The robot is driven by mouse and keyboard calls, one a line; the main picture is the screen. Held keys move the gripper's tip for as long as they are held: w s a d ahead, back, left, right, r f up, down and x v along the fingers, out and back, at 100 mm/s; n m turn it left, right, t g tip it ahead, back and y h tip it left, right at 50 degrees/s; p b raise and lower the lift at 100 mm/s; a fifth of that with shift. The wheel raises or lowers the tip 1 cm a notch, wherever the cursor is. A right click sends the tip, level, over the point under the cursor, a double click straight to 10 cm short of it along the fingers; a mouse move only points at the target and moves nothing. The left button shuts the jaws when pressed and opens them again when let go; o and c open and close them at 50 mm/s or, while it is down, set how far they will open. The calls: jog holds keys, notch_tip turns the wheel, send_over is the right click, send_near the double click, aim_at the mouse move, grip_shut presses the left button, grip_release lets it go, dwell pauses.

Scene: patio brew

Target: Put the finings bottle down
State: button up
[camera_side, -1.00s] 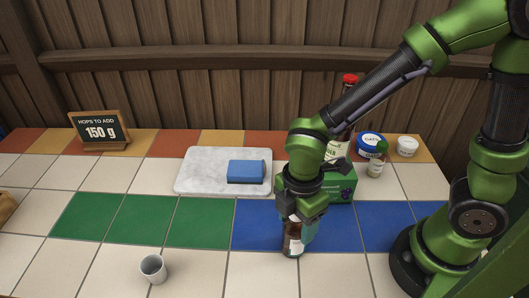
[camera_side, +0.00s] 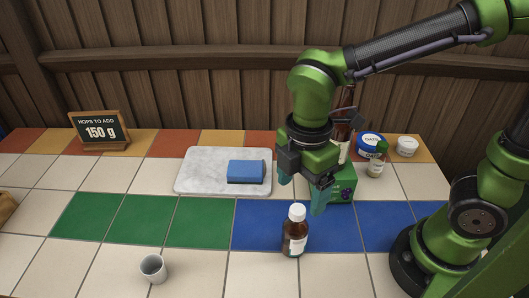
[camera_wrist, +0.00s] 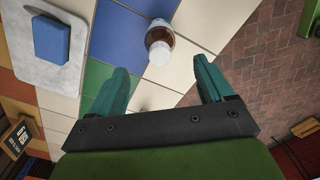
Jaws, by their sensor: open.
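The finings bottle (camera_side: 295,232) is small and brown with a white cap and a pale label. It stands upright at the front edge of the blue tiles. My gripper (camera_side: 302,195) is open and empty, above and behind the bottle and apart from it. In the wrist view the bottle (camera_wrist: 160,43) shows beyond the open fingers (camera_wrist: 165,88), with nothing between them.
A white cup (camera_side: 153,268) stands at the front left. A marble board (camera_side: 200,172) holds a blue sponge (camera_side: 246,171). A green box (camera_side: 343,184), a tub with a blue lid (camera_side: 370,145) and small jars stand behind, at right. The green tiles (camera_side: 145,220) are clear.

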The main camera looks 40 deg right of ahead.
notch_tip(320, 180, up, 2)
jog(key=d+r+m+t+y, duration=0.1)
jog(key=d+r+m+t, duration=0.1)
jog(key=d+m, duration=0.5)
jog(key=d+r+m+t+y, duration=0.1)
jog(key=d+r+m+t, duration=0.2)
jog(key=m, duration=1)
jog(key=d+t, duration=0.2)
jog(key=d, duration=0.1)
jog(key=shift+s+d+r+m, duration=0.2)
jog(key=shift+d+r+m, duration=0.05)
jog(key=shift+d+m, duration=0.15)
